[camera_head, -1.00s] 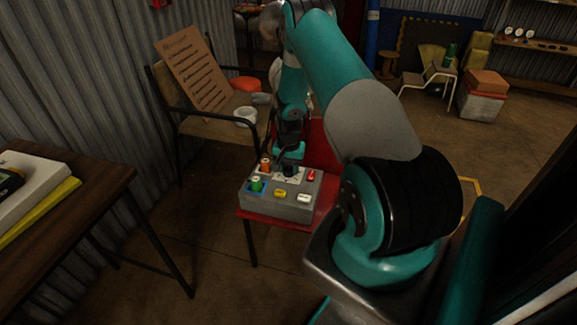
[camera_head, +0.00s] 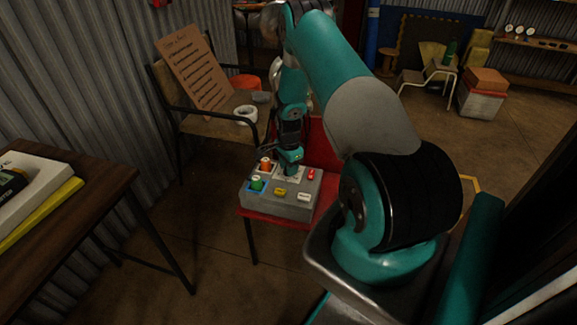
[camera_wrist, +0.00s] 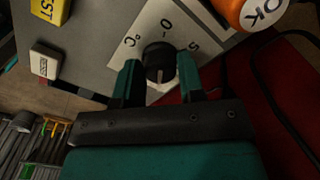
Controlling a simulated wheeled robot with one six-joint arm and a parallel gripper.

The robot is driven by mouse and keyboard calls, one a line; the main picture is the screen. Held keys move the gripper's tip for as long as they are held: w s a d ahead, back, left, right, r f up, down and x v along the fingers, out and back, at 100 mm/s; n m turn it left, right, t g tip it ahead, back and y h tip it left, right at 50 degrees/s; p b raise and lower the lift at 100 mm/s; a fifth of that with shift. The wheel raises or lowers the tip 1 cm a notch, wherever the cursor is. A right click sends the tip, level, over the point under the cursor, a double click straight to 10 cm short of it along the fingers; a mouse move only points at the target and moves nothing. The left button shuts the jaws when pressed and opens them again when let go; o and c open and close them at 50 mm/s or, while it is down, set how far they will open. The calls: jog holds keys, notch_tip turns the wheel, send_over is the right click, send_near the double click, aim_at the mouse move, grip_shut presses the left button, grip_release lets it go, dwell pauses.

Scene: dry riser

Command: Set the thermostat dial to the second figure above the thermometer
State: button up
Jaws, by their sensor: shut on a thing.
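The thermostat dial is a round black knob (camera_wrist: 157,54) with a pale pointer line, on a white plate (camera_wrist: 140,42) of a grey control box (camera_head: 275,207). In the head view my gripper (camera_head: 291,166) reaches down onto the box and hides the dial. I cannot make out a thermometer.
Close around the dial are an orange "OK" button (camera_wrist: 257,14), a yellow button (camera_head: 280,192), a white button (camera_head: 303,197), a green button (camera_head: 257,184) and a red control (camera_head: 311,174). The box stands on a red seat (camera_head: 268,217). A cardboard sign (camera_head: 196,70) leans on a chair.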

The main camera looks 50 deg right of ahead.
jog(key=shift+s+m, duration=0.1)
jog(key=shift+m, duration=0.3)
jog(key=o, duration=0.9)
jog(key=shift+d, duration=0.1)
jog(key=shift+r, duration=0.1)
jog(key=shift+r, duration=0.25)
notch_tip(320, 180, up, 17)
jog(key=p, duration=0.2)
jog(key=shift+f+p, duration=0.15)
jog(key=shift+p, duration=0.15)
